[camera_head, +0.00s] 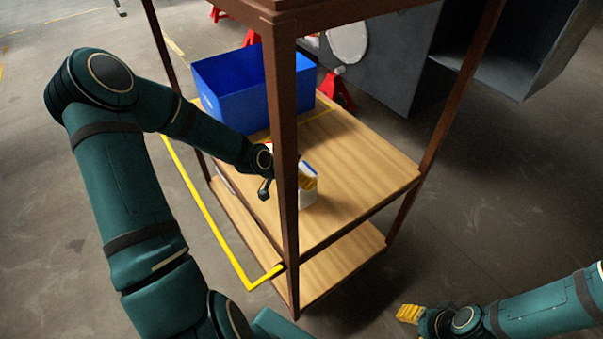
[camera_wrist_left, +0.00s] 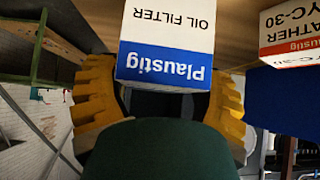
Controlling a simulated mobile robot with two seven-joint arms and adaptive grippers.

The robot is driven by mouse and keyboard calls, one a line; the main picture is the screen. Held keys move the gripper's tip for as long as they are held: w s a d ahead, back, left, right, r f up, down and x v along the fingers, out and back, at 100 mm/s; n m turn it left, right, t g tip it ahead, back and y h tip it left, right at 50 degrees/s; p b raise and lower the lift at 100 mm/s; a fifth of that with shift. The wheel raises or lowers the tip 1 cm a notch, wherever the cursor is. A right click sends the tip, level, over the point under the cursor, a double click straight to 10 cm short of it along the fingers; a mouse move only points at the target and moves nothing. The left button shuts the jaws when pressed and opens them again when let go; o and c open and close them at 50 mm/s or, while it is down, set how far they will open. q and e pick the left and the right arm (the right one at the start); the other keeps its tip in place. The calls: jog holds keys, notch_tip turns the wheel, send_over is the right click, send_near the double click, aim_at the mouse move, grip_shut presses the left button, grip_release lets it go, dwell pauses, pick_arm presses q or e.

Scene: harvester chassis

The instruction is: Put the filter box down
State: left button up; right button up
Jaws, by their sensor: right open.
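The filter box (camera_wrist_left: 165,40) is white with a blue band and reads "OIL FILTER" and "Plaustig" upside down in the left wrist view. My left gripper (camera_wrist_left: 163,88) has its yellow fingers against the box's two sides. In the head view the filter box (camera_head: 308,199) shows beside the brown front post, over the upper wooden shelf board (camera_head: 350,160). The post hides part of the left gripper (camera_head: 306,181). I cannot tell whether the box touches the board. My right gripper (camera_head: 411,314) is open, apart from the shelf, at the bottom right.
A blue bin (camera_head: 230,88) stands at the back left of the upper board. A white and red box (camera_wrist_left: 290,38) is close by in the left wrist view. The brown front post (camera_head: 284,130) stands in front of the hand. The board's right part is clear.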

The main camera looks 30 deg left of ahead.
pick_arm(q)
jog(key=o, duration=0.3)
jog(key=shift+p+v, duration=3)
jog(key=shift+v, duration=3.05)
